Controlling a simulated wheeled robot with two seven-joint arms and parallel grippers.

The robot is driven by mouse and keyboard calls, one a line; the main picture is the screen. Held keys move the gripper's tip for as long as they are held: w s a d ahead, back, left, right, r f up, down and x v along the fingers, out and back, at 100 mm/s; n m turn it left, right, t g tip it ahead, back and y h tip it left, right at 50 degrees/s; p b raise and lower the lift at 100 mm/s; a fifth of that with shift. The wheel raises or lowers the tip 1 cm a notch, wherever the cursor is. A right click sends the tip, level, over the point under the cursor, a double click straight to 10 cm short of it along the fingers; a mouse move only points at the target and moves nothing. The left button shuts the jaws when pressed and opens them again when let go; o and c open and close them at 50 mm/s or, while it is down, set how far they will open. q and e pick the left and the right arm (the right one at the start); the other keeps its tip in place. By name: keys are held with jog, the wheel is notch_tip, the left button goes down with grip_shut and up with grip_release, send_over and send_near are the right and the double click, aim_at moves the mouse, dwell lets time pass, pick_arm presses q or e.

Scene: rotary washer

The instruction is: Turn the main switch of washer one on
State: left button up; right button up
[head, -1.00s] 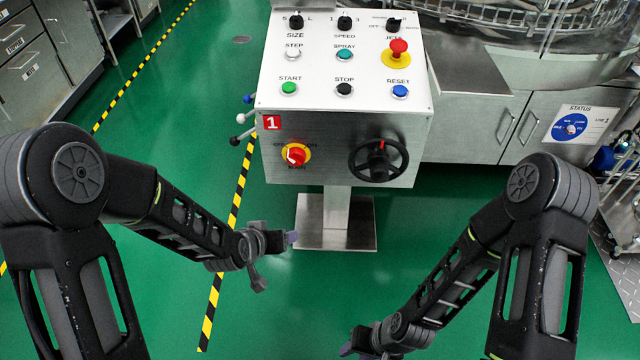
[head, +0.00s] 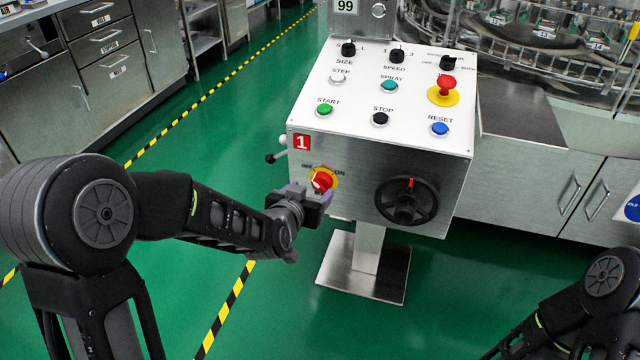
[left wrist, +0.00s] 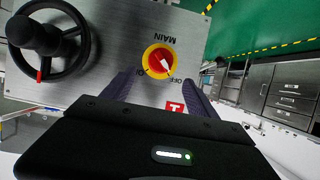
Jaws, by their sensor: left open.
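The main switch (head: 323,180) is a red knob on a yellow disc, on the front face of the console marked 1. In the left wrist view the main switch (left wrist: 159,61) shows a white mark that appears to lie on the OFF side. My left gripper (head: 310,194) is close to the switch, at its lower left in the head view. In the left wrist view the open, empty fingers (left wrist: 162,91) point toward the switch, with the knob between their lines. Contact is not visible. My right gripper is out of view.
A black handwheel (head: 407,201) is right of the switch on the same face. Buttons, selectors and a red emergency stop (head: 445,86) are on the sloped top. Small ball-ended levers (head: 275,157) stick out at the console's left. Green floor is clear at left.

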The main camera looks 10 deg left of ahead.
aim_at(321, 182)
pick_arm(q)
jog(key=b+x, duration=0.2)
jog(key=x, duration=0.4)
jog(key=shift+w+f, duration=0.3)
jog(key=shift+f, duration=0.05)
jog(key=shift+w, duration=0.4)
jog(key=shift+c, duration=0.2)
jog(key=c, duration=1.3)
